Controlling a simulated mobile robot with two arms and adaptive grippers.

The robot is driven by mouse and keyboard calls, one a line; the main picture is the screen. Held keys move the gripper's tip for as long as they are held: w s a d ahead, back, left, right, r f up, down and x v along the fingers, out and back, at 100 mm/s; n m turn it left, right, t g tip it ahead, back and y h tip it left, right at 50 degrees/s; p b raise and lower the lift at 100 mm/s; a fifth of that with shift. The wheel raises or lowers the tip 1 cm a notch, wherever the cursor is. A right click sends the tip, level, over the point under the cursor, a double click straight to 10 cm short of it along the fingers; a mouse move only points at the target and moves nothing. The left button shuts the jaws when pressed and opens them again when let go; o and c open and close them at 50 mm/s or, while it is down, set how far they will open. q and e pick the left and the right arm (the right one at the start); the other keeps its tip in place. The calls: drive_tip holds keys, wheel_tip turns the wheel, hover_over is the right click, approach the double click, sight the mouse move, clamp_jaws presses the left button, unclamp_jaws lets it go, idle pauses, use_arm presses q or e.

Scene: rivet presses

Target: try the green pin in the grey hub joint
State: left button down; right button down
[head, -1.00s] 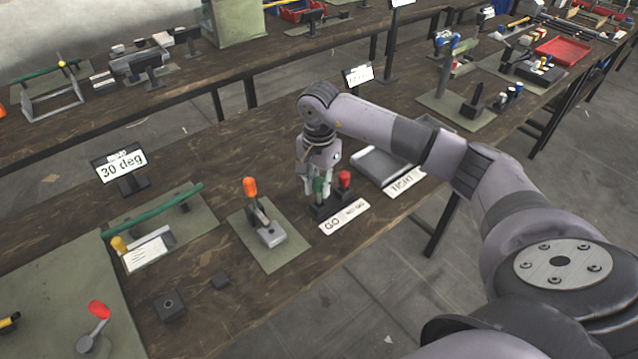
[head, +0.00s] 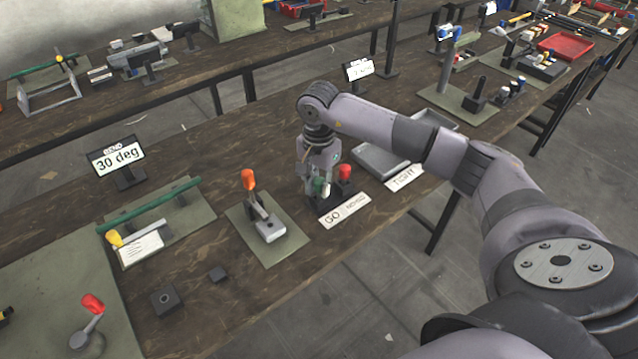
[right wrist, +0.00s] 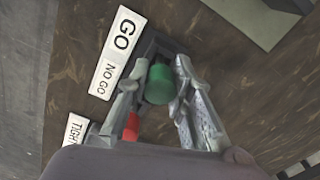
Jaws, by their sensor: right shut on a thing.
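The green pin (head: 318,186) stands in a dark holder (head: 328,205) beside a red-topped pin (head: 345,172). My right gripper (head: 321,188) points down over the holder, its fingers shut on the green pin. In the right wrist view the green pin's top (right wrist: 159,86) sits between the two fingers, and the red pin (right wrist: 132,126) is close beside one finger. The pin's lower part is hidden. A small dark grey block with a round hole (head: 166,300) lies at the front left of the bench; I cannot tell whether it is the grey hub joint. My left gripper is not in view.
A GO / NO GO label (head: 345,211) lies in front of the holder. An orange-handled clamp (head: 268,228) on a green mat stands left of it. A grey tray (head: 381,160) and a TIGHT label (head: 405,177) are to its right. A 30 deg sign (head: 117,158) stands farther left.

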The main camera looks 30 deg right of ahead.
drive_tip(key=shift+f, duration=0.3)
drive_tip(key=c, duration=1.3)
unclamp_jaws()
drive_tip(key=shift+c, duration=0.2)
wheel_tip(320, 180, up, 12)
